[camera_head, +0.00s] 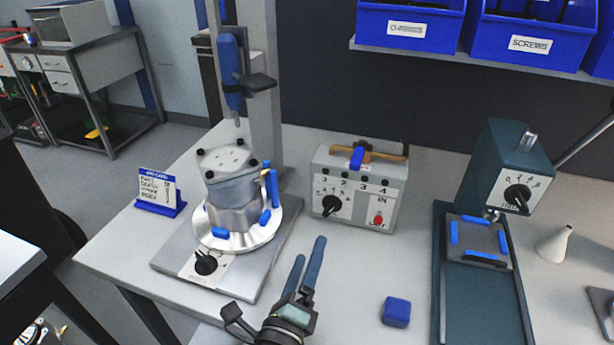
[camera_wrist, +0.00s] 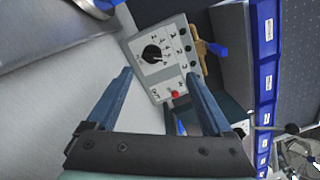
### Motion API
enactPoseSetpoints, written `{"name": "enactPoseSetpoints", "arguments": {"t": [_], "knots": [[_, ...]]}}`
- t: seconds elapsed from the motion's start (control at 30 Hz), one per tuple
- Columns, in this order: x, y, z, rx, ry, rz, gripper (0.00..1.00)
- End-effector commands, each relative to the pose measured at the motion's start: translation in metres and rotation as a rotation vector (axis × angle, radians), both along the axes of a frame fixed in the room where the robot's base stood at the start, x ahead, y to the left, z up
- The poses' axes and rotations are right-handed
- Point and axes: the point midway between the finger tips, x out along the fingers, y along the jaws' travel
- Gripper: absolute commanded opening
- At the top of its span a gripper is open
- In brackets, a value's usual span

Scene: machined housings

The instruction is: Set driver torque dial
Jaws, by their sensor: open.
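A grey control box (camera_head: 359,188) stands at the middle of the bench. Its front carries a black dial (camera_head: 331,205), a red button (camera_head: 378,219) and numbered marks. A blue driver (camera_head: 231,72) hangs above a machined housing (camera_head: 233,190) on the round fixture at left. My gripper (camera_head: 309,262) is open and empty, in front of the box and apart from it. In the wrist view, the fingers (camera_wrist: 150,92) point toward the box (camera_wrist: 165,58), with its dial (camera_wrist: 152,54) just beyond them, left of the red button (camera_wrist: 176,94).
The housing fixture's base has another black knob (camera_head: 206,262). A blue cube (camera_head: 396,311) lies right of my gripper. A dark green press (camera_head: 505,175) with its own dial stands at right. A sign (camera_head: 158,190) stands at left. Blue bins (camera_head: 530,38) hang above.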

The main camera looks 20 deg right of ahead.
Motion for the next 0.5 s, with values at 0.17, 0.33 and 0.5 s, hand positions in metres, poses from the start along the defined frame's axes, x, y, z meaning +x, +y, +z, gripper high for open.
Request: {"name": "enactPoseSetpoints", "arguments": {"t": [0.17,0.33,0.5], "knots": [[-0.007,-0.006,-0.013,0.054,0.037,-0.028,0.85],[0.005,-0.016,-0.015,0.059,0.037,-0.034,0.85],[0.033,-0.034,-0.014,0.057,0.034,-0.032,0.85]]}}
